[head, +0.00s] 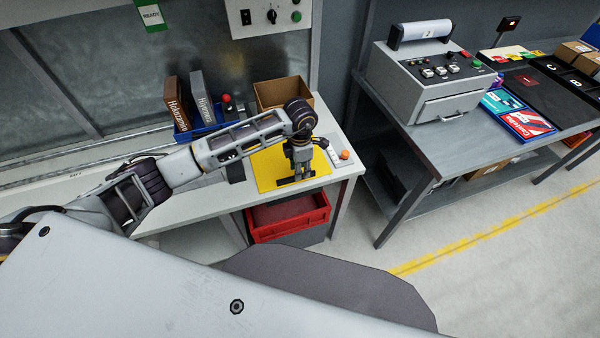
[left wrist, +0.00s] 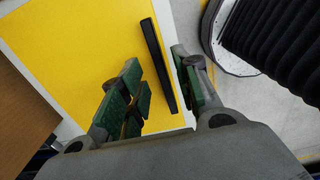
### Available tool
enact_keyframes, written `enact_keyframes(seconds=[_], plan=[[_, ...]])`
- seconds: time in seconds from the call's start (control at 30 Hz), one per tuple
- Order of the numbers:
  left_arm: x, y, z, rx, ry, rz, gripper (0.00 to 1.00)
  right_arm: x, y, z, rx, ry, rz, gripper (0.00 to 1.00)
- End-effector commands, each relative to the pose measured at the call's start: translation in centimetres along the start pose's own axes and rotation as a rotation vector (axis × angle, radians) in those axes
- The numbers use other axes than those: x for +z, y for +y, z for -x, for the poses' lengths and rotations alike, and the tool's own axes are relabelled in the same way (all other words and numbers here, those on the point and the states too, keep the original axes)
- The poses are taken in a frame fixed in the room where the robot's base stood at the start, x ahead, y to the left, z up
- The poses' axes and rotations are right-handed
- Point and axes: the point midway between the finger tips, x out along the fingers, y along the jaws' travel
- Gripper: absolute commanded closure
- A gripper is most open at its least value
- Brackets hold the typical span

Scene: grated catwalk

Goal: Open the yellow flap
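The yellow flap (head: 265,170) lies flat at the right end of the white bench, near its front edge. It fills much of the left wrist view (left wrist: 75,50). A black bar handle (left wrist: 158,62) runs along the flap near one edge. My left gripper (head: 297,177) points down over the flap at the handle. In the left wrist view its green-padded fingers are apart, with the handle showing between them and gaps on both sides. Whether the fingertips reach down to the handle's height I cannot tell. My right gripper is not in view.
An open cardboard box (head: 283,93) stands behind the flap. A blue bin (head: 200,122) with binders is to the left. A small button box (head: 342,157) sits right of the flap. A red crate (head: 290,217) is below the bench. A grey table (head: 425,145) stands right.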

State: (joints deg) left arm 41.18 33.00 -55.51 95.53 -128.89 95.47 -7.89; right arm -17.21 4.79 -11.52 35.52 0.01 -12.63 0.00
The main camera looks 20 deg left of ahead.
Motion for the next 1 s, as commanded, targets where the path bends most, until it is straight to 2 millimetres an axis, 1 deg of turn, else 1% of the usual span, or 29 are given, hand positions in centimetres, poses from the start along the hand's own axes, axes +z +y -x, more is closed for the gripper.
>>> enact_keyframes(seconds=[0.1, 0.3, 0.43, 0.67, 0.7, 0.77, 0.93, 1.0], plan=[[0.0, 0.0, -1.4, -0.001, 0.002, 0.001, 0.68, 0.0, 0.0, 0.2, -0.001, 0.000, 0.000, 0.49], [0.0, -0.1, -2.9, 0.000, 0.001, 0.000, 0.68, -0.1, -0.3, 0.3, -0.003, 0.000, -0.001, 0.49], [0.0, 0.0, -3.2, 0.000, 0.000, 0.000, 0.68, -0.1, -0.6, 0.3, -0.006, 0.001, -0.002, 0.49], [0.0, 0.0, -3.2, 0.000, 0.000, 0.000, 0.68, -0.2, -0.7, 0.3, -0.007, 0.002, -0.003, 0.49], [0.0, 0.0, -3.2, 0.000, 0.000, 0.000, 0.69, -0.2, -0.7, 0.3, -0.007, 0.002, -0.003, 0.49], [0.0, 0.0, -3.2, 0.000, 0.000, 0.000, 0.77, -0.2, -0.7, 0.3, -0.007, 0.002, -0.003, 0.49], [0.0, 0.0, -3.2, 0.000, 0.000, 0.000, 0.99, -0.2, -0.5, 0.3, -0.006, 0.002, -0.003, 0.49], [0.0, 0.0, -3.2, 0.000, 0.000, 0.000, 1.00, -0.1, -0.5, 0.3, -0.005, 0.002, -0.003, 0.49]])
